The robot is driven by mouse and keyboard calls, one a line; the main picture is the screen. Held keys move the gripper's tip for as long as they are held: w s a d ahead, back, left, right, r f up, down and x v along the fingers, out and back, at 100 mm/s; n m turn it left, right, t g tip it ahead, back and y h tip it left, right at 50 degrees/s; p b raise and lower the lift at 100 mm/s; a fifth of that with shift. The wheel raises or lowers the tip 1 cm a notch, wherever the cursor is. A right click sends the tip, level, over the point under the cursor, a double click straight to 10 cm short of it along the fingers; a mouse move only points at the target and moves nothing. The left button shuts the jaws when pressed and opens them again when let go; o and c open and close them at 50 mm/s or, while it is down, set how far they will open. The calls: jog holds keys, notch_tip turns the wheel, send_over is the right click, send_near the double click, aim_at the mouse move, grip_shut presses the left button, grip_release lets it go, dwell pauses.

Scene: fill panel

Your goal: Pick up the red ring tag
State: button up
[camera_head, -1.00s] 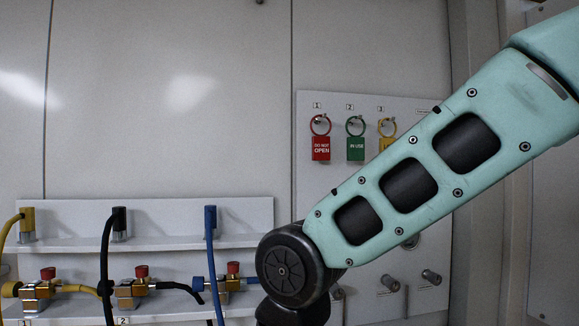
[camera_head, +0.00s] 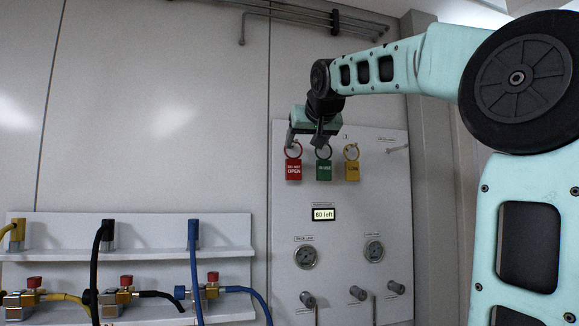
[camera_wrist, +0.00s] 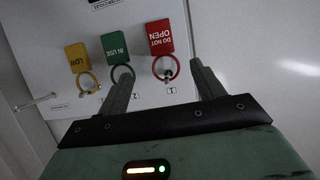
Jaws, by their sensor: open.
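The red ring tag (camera_head: 293,169) reads "DO NOT OPEN" and hangs by its red ring on the leftmost peg of the panel. It also shows in the wrist view (camera_wrist: 160,40), upside down, its ring around a peg. My gripper (camera_head: 305,142) is at the top of the panel, by the red and green tags. In the wrist view my gripper (camera_wrist: 165,75) is open, one finger on each side of the red ring, with nothing held. Whether the fingers touch the ring cannot be told.
The green "IN USE" tag (camera_head: 324,170) hangs close to the right, beside one finger. A yellow tag (camera_head: 352,170) hangs further right. Below are a display (camera_head: 324,214), gauges and knobs. A shelf (camera_head: 130,255) with hoses and valves is at lower left.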

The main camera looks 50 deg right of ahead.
aim_at(294, 165)
jog(key=p+x, duration=0.2)
jog(key=x, duration=0.4)
jog(key=shift+w+d, duration=0.1)
jog(key=shift+w, duration=0.15)
jog(key=shift+f+p+x, duration=0.2)
jog(key=shift+p+x, duration=1.2)
jog(key=shift+x, duration=1.7)
jog(key=c, duration=1.1)
jog(key=shift+r, duration=0.1)
jog(key=shift+r+p, duration=1.45)
jog(key=shift+r, duration=0.15)
